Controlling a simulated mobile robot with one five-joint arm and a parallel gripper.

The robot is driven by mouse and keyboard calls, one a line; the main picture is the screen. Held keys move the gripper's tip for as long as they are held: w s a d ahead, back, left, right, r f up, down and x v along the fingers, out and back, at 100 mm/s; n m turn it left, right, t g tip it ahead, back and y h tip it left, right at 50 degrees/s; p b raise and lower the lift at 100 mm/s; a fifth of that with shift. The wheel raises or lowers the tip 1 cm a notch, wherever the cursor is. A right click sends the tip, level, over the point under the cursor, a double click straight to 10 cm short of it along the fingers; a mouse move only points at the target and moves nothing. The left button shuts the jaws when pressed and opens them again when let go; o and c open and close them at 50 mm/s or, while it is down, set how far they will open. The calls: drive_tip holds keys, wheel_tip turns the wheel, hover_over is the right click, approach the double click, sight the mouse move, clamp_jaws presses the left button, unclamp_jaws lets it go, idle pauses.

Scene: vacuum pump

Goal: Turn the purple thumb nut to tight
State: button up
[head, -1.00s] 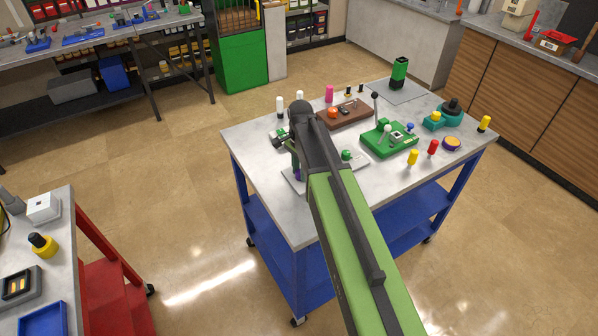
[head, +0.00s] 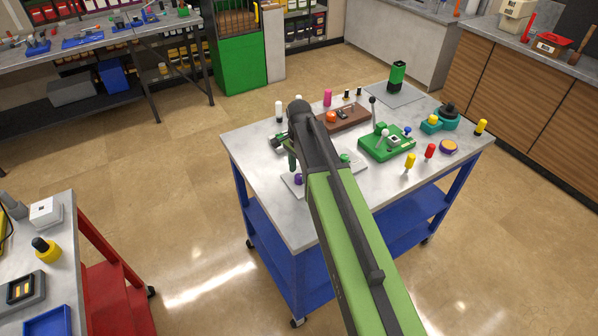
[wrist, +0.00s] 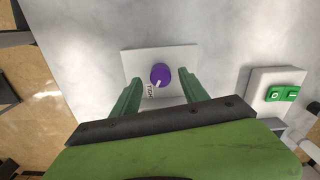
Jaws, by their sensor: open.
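The purple thumb nut (wrist: 160,74) sits on a light grey base plate (wrist: 183,56) on the cart top. It has a pale pointer mark, and a small label (wrist: 150,91) lies beside it on the plate, too small to read with certainty. In the wrist view my gripper (wrist: 156,83) is open, with one green finger on each side of the nut and a gap on both sides. In the head view the nut (head: 298,180) shows just below my gripper (head: 291,163), partly beside my arm. My arm hides part of the plate.
On the grey cart top (head: 330,212) are a green fixture (head: 378,147), a brown block (head: 350,118), a teal device (head: 446,117) and several coloured pegs. The front of the cart top is clear.

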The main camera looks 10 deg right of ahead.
wheel_tip(320, 180, up, 15)
drive_tip(key=p, duration=1.3)
drive_tip(key=shift+p, duration=0.4)
drive_tip(key=b, duration=1)
hover_over(299, 177)
drive_tip(key=s, duration=0.4)
wheel_tip(299, 177, down, 10)
drive_tip(key=s+f+n+b, duration=0.1)
drive_tip(key=s, duration=0.1)
drive_tip(key=s+f+n+b, duration=0.1)
drive_tip(key=s+n, duration=0.1)
drive_tip(key=s+f+n+b, duration=0.1)
drive_tip(key=s+f+b, duration=0.1)
drive_tip(key=shift+s+a, duration=0.15)
drive_tip(key=s+n, duration=0.3)
drive_tip(key=n, duration=0.1)
drive_tip(key=shift+s+n, duration=0.25)
drive_tip(key=shift+n, duration=0.05)
drive_tip(key=shift+s+r+n, duration=0.1)
drive_tip(key=shift+s+n, duration=0.25)
drive_tip(key=shift+n, duration=0.55)
drive_tip(key=shift+w+n, duration=0.1)
drive_tip(key=shift+n, duration=1)
